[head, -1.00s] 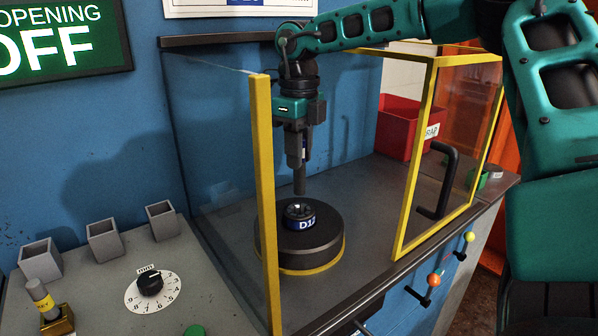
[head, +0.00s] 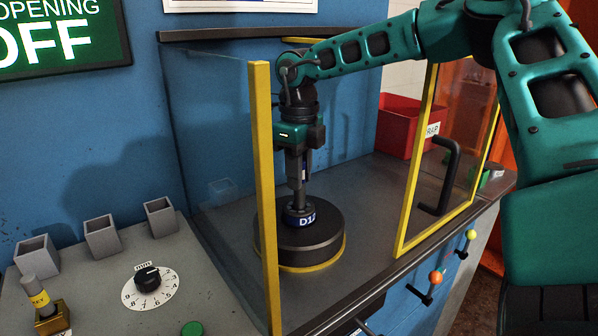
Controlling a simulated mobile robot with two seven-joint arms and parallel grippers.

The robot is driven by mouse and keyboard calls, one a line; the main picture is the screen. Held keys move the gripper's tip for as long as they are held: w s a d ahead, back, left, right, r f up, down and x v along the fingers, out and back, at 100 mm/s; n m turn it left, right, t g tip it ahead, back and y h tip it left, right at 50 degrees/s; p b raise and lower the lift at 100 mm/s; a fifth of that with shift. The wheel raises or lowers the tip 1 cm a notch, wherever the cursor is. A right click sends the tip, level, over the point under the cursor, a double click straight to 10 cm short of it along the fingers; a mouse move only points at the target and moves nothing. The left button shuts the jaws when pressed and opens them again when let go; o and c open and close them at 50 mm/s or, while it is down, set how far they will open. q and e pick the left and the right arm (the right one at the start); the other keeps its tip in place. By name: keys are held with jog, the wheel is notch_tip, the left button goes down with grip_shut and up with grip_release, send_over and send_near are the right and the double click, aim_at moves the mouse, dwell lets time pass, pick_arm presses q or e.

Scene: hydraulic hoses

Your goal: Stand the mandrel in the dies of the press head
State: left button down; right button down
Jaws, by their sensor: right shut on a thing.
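The press head (head: 298,246) is a dark round drum with a yellow base ring, inside the glass guard. On its top is the die ring with a blue label (head: 304,221). My right gripper (head: 299,170) points straight down above it and is shut on the mandrel (head: 297,197), a dark grey upright rod. The mandrel's lower end is in or at the die opening; its tip is hidden, so I cannot tell how deep it is. My left gripper is not in view.
A yellow-edged glass panel (head: 262,190) stands left of the press head. The yellow-framed door with a black handle (head: 446,175) stands open at right. A red bin (head: 397,127) is behind. A control panel with a dial (head: 148,279) is at left.

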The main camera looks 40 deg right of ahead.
jog(key=c, duration=0.9)
grip_release()
jog(key=shift+c, duration=0.2)
jog(key=shift+r, duration=0.1)
notch_tip(320, 180, up, 13)
jog(key=p, duration=0.2)
